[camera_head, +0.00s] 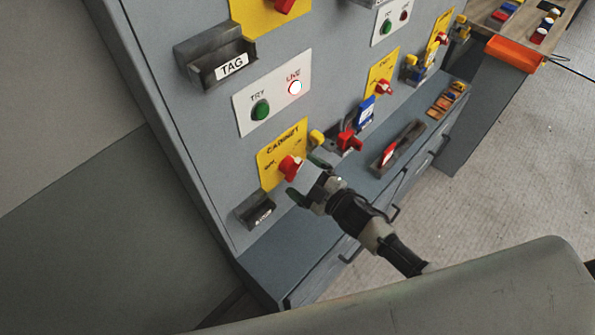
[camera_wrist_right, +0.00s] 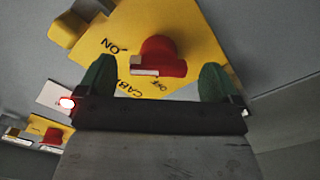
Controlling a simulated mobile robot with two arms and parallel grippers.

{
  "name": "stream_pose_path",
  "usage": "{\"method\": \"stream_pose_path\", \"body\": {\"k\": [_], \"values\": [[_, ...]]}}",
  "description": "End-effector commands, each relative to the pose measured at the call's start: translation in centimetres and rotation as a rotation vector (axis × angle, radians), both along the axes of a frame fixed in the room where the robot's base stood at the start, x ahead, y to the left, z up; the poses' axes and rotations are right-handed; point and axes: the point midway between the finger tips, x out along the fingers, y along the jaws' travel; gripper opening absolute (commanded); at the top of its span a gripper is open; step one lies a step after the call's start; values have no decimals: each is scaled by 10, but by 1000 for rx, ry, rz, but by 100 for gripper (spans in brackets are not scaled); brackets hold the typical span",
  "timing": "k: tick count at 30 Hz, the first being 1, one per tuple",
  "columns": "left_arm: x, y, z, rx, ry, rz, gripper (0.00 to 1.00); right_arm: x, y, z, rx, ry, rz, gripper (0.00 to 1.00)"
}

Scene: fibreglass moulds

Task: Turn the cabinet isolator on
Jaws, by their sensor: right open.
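The cabinet isolator is a yellow plate (camera_head: 268,178) marked CABINET, with a red handle (camera_head: 290,166), on the grey cabinet front. In the right wrist view the red handle (camera_wrist_right: 165,55) shows with OFF and ON lettering on the plate; which mark it points to I cannot tell for sure. My right gripper (camera_head: 307,178) is open at the handle, its green fingertips apart. In the right wrist view the gripper (camera_wrist_right: 157,80) has a finger on each side of the handle, with nothing gripped; contact cannot be told. My left gripper is out of view.
A white panel above has a green TRY button (camera_head: 260,110) and a lit LIVE lamp (camera_head: 295,87). A TAG holder (camera_head: 216,62) is higher up. A small dark holder (camera_head: 255,210) sits below the plate. A red item (camera_head: 349,141) and a tray (camera_head: 398,148) are to the right.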

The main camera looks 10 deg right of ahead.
Motion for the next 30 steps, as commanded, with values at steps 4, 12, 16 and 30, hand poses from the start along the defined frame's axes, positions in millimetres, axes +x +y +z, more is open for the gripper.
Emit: {"method": "stream_pose_path", "body": {"k": [4, 12, 16, 30], "values": [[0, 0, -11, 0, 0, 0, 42, -28, -18, -5, -2, 4, 0, 94], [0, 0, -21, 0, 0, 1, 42, -62, -42, -3, 0, 3, -1, 94], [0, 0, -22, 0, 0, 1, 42, -67, -45, -1, 1, 2, -1, 94], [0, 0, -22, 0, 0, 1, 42, -68, -45, -1, 1, 2, -1, 94]]}}
